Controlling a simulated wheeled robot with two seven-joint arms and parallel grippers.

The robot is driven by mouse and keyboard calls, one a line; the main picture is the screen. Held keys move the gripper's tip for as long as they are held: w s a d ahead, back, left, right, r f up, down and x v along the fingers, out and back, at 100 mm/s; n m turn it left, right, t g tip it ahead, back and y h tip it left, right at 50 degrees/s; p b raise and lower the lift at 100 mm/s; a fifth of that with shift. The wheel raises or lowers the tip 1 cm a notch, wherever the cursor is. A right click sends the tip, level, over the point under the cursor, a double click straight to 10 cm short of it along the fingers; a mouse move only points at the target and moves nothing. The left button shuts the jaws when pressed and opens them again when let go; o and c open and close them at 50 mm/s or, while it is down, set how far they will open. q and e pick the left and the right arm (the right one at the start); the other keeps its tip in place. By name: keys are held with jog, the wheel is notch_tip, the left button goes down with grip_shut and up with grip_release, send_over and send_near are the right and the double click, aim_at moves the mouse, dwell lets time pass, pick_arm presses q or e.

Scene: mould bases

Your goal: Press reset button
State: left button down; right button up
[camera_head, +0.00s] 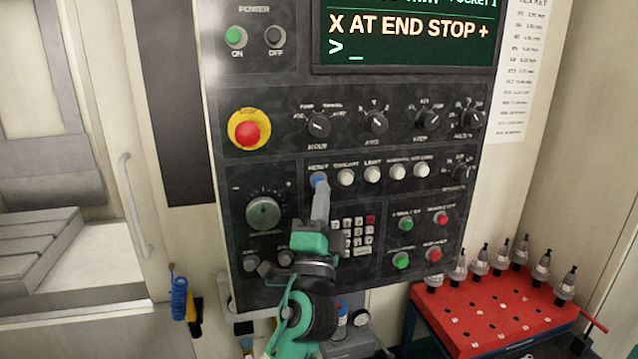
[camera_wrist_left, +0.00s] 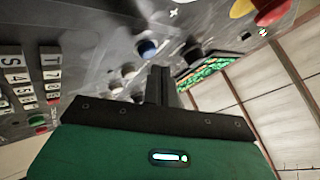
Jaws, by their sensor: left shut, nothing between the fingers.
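The blue reset button (camera_head: 319,179) is at the left end of a row of buttons on the grey control panel (camera_head: 290,95). In the left wrist view the blue button (camera_wrist_left: 147,49) shows just beyond the fingertips. My left gripper (camera_head: 320,188) is shut and empty, its fingertips right at the lower edge of the button in the head view. In the left wrist view the shut fingers (camera_wrist_left: 160,75) point at the panel close to the button. I cannot tell whether they touch it. My right gripper is not in view.
White buttons (camera_head: 346,177) stand to the right of the blue one. A red stop button (camera_head: 247,134) and a large dial (camera_head: 263,213) are at the left. The screen (camera_head: 405,35) reads "X AT END STOP +". A red tool rack (camera_head: 495,312) stands lower right.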

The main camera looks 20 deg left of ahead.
pick_arm(q)
jog(key=shift+w, duration=0.1)
jog(key=shift+w+a, duration=0.25)
jog(key=shift+w, duration=0.05)
jog(key=shift+w+a, duration=0.2)
jog(key=shift+w, duration=0.1)
dwell(0.6)
dwell(0.4)
jog(key=shift+s+d, duration=0.45)
jog(key=shift+s, duration=0.25)
jog(key=shift+s, duration=0.1)
jog(key=s+d, duration=0.1)
jog(key=s, duration=0.1)
jog(key=s+d, duration=0.1)
jog(key=s, duration=0.1)
jog(key=shift+d+b, duration=0.35)
jog(key=shift+d, duration=0.05)
dwell(0.4)
